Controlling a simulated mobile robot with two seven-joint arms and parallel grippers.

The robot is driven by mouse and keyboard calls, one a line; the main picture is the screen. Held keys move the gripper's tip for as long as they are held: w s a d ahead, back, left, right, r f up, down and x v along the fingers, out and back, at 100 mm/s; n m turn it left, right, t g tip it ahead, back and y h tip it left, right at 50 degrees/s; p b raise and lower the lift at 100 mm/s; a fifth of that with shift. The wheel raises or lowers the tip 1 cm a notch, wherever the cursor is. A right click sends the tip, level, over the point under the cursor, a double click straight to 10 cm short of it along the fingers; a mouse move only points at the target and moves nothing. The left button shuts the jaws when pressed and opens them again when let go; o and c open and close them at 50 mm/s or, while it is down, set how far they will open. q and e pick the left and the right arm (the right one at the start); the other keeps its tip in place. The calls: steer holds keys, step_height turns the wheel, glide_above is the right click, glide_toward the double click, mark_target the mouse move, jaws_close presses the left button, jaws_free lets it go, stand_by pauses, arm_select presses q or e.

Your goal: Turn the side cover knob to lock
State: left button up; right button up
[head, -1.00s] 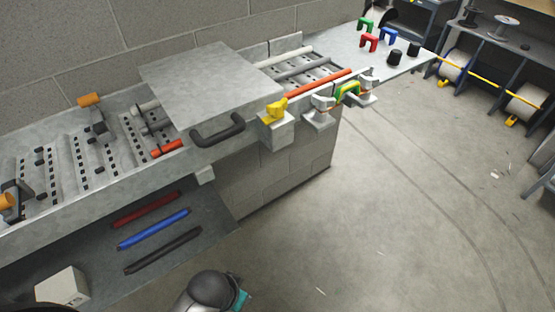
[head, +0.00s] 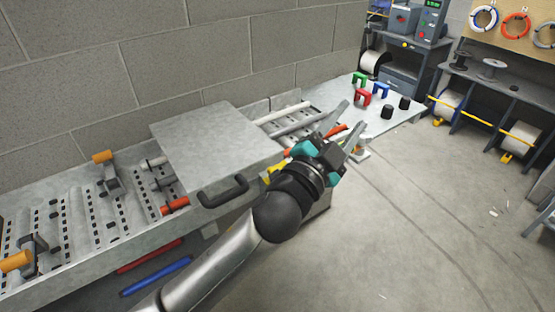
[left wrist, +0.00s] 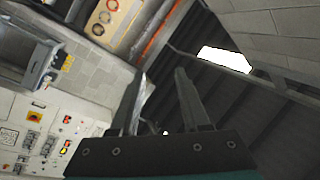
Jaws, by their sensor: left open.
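The grey side cover (head: 215,140) lies flat over the tray, with a black handle (head: 223,191) on its front edge. A yellow knob (head: 276,168) shows beside the cover's right front corner, partly hidden behind my left arm. My left gripper (head: 349,122) is open and empty, above the right end of the tray, beyond the yellow knob. Its two fingers (left wrist: 160,95) also show apart in the left wrist view, with nothing between them. The knob's full angle is hidden. My right gripper is not in view.
Red (head: 362,97), green (head: 359,78) and blue (head: 381,90) clips and two black caps stand on the table at the right. Orange-handled clamps (head: 107,165) stand on the tray at left.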

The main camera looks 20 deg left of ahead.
arm_select(q)
steer(key=s+d+r+m+g+h, duration=0.1)
steer(key=d+r+m+g+h, duration=0.1)
steer(key=d+r+m+h, duration=0.6)
steer(key=s+d+m+g+h, duration=0.4)
steer(key=d+m+g+h, duration=0.25)
steer(key=m+g, duration=0.7)
steer(key=m+g+y, duration=0.4)
steer(key=m+y, duration=0.5)
steer(key=y, duration=1.3)
glide_toward(277, 164)
steer(key=shift+h, duration=0.25)
step_height(277, 164, down, 9)
steer(key=p, duration=0.3)
steer(key=shift+s+a, duration=0.1)
steer(key=shift+a, duration=0.05)
